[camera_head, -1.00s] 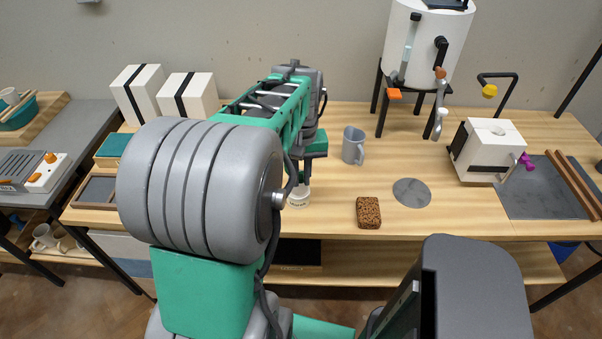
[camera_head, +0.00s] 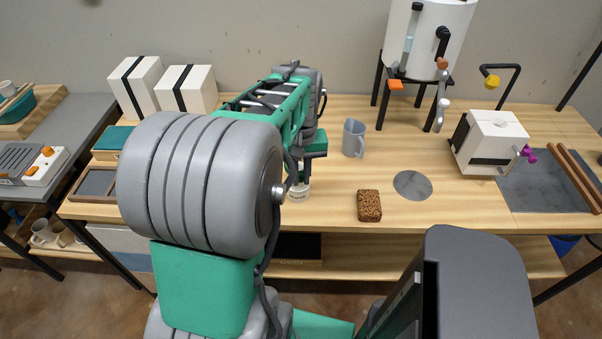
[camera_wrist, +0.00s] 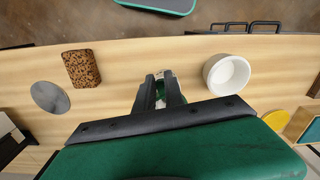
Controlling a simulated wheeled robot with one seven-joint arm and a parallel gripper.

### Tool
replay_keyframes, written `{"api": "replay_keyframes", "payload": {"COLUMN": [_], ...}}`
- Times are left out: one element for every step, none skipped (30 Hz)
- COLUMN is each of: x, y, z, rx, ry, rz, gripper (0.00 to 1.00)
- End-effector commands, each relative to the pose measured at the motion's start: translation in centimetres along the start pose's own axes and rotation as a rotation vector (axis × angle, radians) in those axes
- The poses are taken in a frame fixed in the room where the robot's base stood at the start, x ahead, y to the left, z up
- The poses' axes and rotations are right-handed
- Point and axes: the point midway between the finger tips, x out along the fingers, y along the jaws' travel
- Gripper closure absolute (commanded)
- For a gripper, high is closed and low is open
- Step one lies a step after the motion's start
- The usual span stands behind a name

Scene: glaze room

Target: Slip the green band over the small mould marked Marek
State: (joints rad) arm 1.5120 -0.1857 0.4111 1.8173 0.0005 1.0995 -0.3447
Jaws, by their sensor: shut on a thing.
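My gripper (camera_wrist: 160,97) points down over the wooden table. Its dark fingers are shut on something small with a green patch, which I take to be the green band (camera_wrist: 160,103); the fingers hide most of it. A small white mould (camera_head: 299,191) with dark lettering stands below the fingers in the head view; the lettering is too small to read. White also shows at the fingertips in the wrist view. I cannot tell whether the band is around the mould or above it. My arm hides much of this spot in the head view.
A white round pot (camera_wrist: 228,75) stands close beside the fingers in the wrist view. A brown cork block (camera_head: 369,205), a grey disc (camera_head: 413,185) and a grey mug (camera_head: 354,138) stand to the right in the head view. Table is clear between them.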

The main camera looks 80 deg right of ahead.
Motion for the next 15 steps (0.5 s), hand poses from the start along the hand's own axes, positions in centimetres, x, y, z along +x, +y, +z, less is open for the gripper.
{"api": "replay_keyframes", "payload": {"x": [-0.01,-0.01,-0.01,-0.01,-0.01,-0.01,-0.01,0.0,0.04,0.1,0.16,0.27,0.36,0.46,0.59], "y": [0.0,0.0,0.0,0.0,0.0,0.0,0.0,0.0,0.0,0.0,0.0,0.0,0.0,0.0,0.0], "z": [-0.01,0.0,0.0,0.0,-0.01,0.0,-0.01,0.0,0.0,0.0,0.0,0.0,0.0,0.0,-0.01], "rx": [0.0,0.0,0.0,0.0,0.0,0.0,0.0,0.0,0.0,0.0,0.0,0.0,0.0,0.0,0.0], "ry": [0.0,0.0,0.0,0.0,0.0,0.0,0.0,0.0,0.0,0.0,0.0,0.0,0.0,0.0,0.0], "rz": [0.0,0.0,0.0,0.0,0.0,0.0,0.0,0.0,0.0,0.0,0.0,0.0,0.0,0.0,0.0], "gripper": [1.0,1.0,1.0,1.0,1.0,1.0,1.0,1.0,1.0,1.0,1.0,1.0,1.0,1.0,1.0]}}
